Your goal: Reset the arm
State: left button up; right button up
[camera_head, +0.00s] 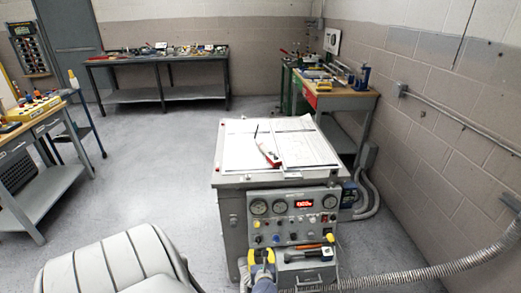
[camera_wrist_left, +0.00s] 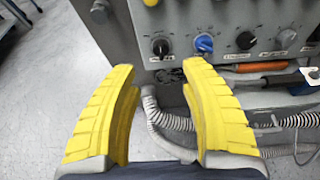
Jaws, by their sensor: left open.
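The grey transformer cabinet (camera_head: 230,207) stands in the middle of the floor in the head view. Its front panel (camera_head: 325,229) has round gauges, a red display, knobs and switches. My left gripper (camera_head: 262,257) has yellow fingers and is low in front of the panel's lower left corner. In the left wrist view my left gripper (camera_wrist_left: 160,75) is open with nothing between its fingers. A black knob (camera_wrist_left: 160,47) and a blue knob (camera_wrist_left: 204,43) show beyond the fingertips. An orange-handled tool (camera_head: 308,246) lies below the panel. My right gripper is not seen.
Papers (camera_head: 265,147) lie on the cabinet top. A corrugated hose (camera_head: 430,272) runs right from the cabinet front. A workbench (camera_head: 342,101) stands behind at the right, another bench (camera_head: 30,120) at the left. The floor (camera_head: 160,155) between is clear.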

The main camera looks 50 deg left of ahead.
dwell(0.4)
pick_arm(q)
jog(key=w+d+f+m+t+h, duration=0.35)
jog(key=d+m, duration=0.45)
jog(key=m, duration=0.9)
jog(key=s+d+f+m+g+h, duration=0.1)
jog(key=s+d+f+m+h, duration=0.25)
jog(key=d+f+m, duration=0.4)
jog(key=s+d+f+m+h, duration=0.2)
jog(key=s+d+f+m, duration=0.25)
jog(key=f+m, duration=0.45)
jog(key=s+d+f+m+g, duration=0.1)
jog(key=s+f+m+g, duration=0.2)
jog(key=s, duration=0.9)
jog(key=s+d+f+m+g+h, duration=0.1)
jog(key=s+f+m+g, duration=0.2)
jog(key=s+f+m, duration=0.4)
jog(key=s+d+f+m+g+h, duration=0.1)
jog(key=s+f+m, duration=0.4)
jog(key=s, duration=1.2)
jog(key=shift+d+m+g, duration=0.55)
jog(key=shift+m+g, duration=0.5)
